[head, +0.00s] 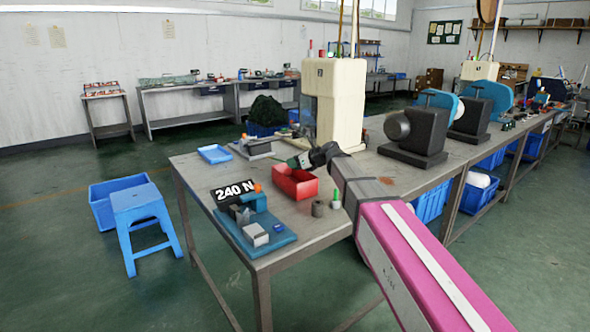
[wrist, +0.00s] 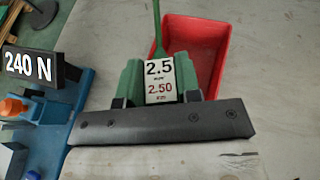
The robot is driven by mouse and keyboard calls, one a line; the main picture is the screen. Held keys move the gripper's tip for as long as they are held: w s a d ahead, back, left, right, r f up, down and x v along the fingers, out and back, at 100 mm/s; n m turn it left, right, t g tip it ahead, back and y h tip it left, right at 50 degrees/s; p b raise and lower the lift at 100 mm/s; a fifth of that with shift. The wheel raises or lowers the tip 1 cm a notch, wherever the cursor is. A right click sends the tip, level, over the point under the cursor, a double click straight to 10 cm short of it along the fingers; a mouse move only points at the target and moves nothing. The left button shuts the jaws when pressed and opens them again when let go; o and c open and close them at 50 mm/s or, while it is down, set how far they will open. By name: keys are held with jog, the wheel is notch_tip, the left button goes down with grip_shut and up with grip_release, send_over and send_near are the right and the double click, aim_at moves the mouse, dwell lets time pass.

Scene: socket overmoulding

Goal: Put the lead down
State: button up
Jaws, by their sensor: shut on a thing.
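My gripper (head: 304,160) is above the near table, at the red tray (head: 296,184). In the wrist view my gripper (wrist: 158,85) is shut on the lead, whose thin green cable (wrist: 157,25) runs up the picture from between the green parts at the jaws. A white tag reading 2.5 and 2.50 sits in front and hides the grip point. The red tray (wrist: 214,50) lies just beyond and to the right in the wrist view; its visible floor looks empty. I cannot tell whether the lead touches the tray.
A blue fixture (head: 262,240) with a 240 N sign (head: 235,191) stands at the table's front left. A cream machine (head: 340,100) stands behind.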

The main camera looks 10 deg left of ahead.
jog(key=shift+f, duration=1.4)
jog(key=shift+f, duration=0.55)
jog(key=o, duration=1)
jog(key=shift+f, duration=0.1)
jog(key=shift+s, duration=0.1)
jog(key=shift+r, duration=0.55)
jog(key=v, duration=1.2)
jog(key=shift+r, duration=0.2)
